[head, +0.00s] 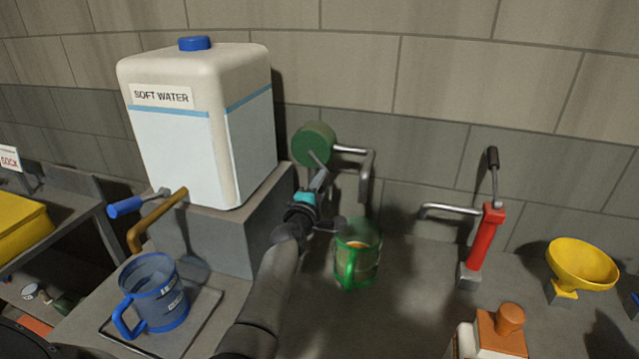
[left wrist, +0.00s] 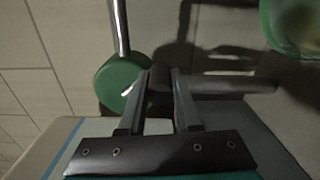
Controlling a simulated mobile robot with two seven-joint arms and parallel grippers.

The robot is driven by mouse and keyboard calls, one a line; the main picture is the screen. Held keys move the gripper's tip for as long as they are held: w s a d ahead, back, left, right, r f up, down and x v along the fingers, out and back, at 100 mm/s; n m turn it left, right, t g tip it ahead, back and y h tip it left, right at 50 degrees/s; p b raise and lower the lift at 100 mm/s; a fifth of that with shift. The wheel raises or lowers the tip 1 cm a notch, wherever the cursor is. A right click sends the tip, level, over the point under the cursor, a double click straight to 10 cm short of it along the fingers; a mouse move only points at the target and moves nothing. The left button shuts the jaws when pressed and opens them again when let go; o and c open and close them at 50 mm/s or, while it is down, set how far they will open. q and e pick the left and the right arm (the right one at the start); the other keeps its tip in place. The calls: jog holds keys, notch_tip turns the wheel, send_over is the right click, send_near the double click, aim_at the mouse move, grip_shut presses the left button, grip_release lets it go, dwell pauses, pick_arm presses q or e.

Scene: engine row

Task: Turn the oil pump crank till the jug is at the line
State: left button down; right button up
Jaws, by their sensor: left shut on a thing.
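The oil pump is a green drum (head: 313,145) on the wall with a grey spout (head: 367,178); the drum also shows in the left wrist view (left wrist: 120,84). A clear green jug (head: 358,262) stands upright below the spout with some amber liquid in it. Its fill line is too small to read. My left gripper (head: 320,182) is in front of the drum, and its fingers (left wrist: 160,80) are shut on the crank's grey handle (left wrist: 225,85). The gripper hides part of the crank in the head view. My right gripper is out of view.
A white soft water tank (head: 180,150) with a brass tap stands left on a grey block. A blue jug (head: 152,290) sits on a tray below it. A red hand pump (head: 485,240), yellow funnel (head: 580,265) and orange-topped container (head: 500,335) are to the right.

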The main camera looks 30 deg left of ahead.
pick_arm(q)
jog(key=shift+d, duration=0.1)
jog(key=c, duration=0.6)
grip_release()
jog(key=shift+s+d, duration=0.1)
jog(key=shift+s, duration=0.4)
jog(key=p+v, duration=0.2)
jog(key=v, duration=1.2)
jog(key=shift+s, duration=0.15)
